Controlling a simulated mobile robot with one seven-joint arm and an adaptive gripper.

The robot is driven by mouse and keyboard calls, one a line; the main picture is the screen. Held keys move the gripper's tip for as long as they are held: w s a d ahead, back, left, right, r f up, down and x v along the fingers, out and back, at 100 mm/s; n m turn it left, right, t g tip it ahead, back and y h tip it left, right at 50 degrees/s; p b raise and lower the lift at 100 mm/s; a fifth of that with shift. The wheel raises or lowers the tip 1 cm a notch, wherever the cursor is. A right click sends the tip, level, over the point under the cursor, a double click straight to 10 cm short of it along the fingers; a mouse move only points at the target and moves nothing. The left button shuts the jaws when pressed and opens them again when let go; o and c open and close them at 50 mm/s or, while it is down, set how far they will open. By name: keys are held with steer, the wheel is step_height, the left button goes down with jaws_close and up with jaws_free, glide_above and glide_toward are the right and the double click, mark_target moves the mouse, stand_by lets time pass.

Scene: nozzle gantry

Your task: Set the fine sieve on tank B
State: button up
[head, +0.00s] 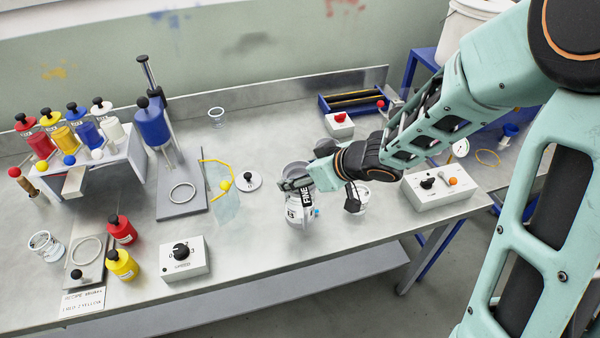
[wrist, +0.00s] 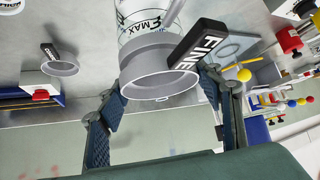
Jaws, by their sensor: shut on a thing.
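The fine sieve is a grey ring with a black tag reading FINE (head: 305,196). In the wrist view its ring (wrist: 160,86) lies between my fingers, with the tag beside the right one. My gripper (head: 291,184) is shut on it; it also shows in the wrist view (wrist: 162,100). The sieve is at the mouth of a clear tank (head: 298,216) marked MAX in the wrist view (wrist: 140,22). Whether the ring touches the tank's rim cannot be told. The tank's letter is not readable.
A second ring with a dark tag (wrist: 62,68) is close by, to the right in the head view. A white box with knobs (head: 438,187) stands further right. A lidded disc (head: 248,181) and a yellow-framed clear panel (head: 222,200) stand left.

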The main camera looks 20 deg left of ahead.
steer(key=shift+f+b, duration=0.55)
steer(key=shift+f, duration=0.1)
steer(key=o, duration=0.9)
steer(key=p+v, duration=0.5)
steer(key=v, duration=0.1)
steer(key=shift+w+a+r, duration=0.1)
steer(key=shift+a, duration=0.05)
steer(key=p+v, duration=0.1)
steer(key=v, duration=0.4)
stand_by(0.4)
